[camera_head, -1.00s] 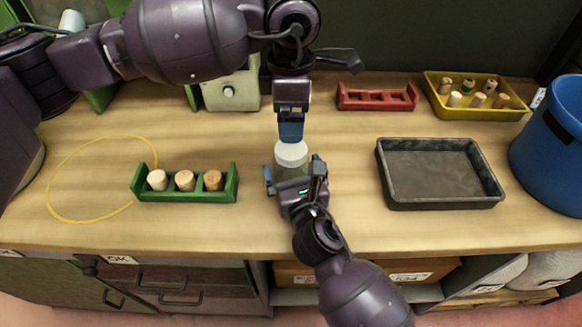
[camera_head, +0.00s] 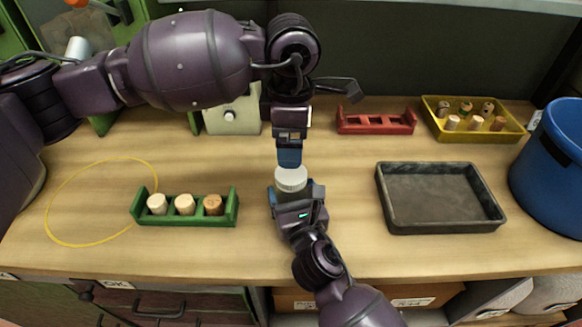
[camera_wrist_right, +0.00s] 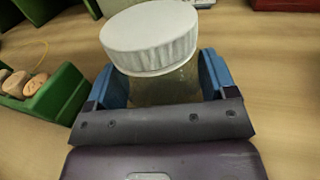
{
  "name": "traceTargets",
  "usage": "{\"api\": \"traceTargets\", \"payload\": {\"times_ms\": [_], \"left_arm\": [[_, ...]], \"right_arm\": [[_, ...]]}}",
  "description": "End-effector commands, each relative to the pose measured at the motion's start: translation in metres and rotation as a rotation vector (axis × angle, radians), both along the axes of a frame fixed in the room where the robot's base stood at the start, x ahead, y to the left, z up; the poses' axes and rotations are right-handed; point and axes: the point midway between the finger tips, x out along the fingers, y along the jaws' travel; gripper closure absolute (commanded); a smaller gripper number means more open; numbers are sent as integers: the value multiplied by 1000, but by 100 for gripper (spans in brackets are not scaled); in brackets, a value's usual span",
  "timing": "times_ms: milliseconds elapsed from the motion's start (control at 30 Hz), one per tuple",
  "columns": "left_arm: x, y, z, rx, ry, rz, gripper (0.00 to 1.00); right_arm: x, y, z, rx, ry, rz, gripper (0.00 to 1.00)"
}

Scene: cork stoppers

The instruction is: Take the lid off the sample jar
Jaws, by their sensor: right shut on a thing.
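The sample jar is a clear, squat jar with a white ribbed lid (camera_head: 291,178) seated on top, standing upright near the middle of the table. My right gripper (camera_head: 297,197) is shut on the jar body from the front, below the lid. In the right wrist view the jar body (camera_wrist_right: 165,88) sits between the blue fingers, with the lid (camera_wrist_right: 150,38) above them. My left gripper (camera_head: 289,156) points down from above, just over and slightly behind the lid. Its fingers are seen edge-on, so their opening and any contact with the lid are unclear.
A green rack (camera_head: 188,221) with three corks stands left of the jar, near a yellow ring (camera_head: 62,238). A dark empty tray (camera_head: 445,226) lies to the right. A red rack (camera_head: 375,128), a yellow bin (camera_head: 475,137) of corks and a blue bucket (camera_head: 552,175) stand farther back or right.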

Motion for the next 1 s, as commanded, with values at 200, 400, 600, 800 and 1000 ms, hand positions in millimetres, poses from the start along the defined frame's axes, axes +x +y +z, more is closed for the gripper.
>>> {"api": "traceTargets", "payload": {"times_ms": [200,400,600,800,1000], "left_arm": [[0,0,0,0,0,-239,12],[0,0,0,0,-1,-524,12],[0,0,0,0,0,-809,12],[0,0,0,0,0,-1093,12],[0,0,0,0,0,-1377,12]], "right_arm": [[0,0,0,-1,0,0,89],[0,0,0,-1,0,0,89],[0,0,0,-1,1,0,89],[0,0,0,-1,1,0,89],[0,0,0,-1,1,0,89]]}}
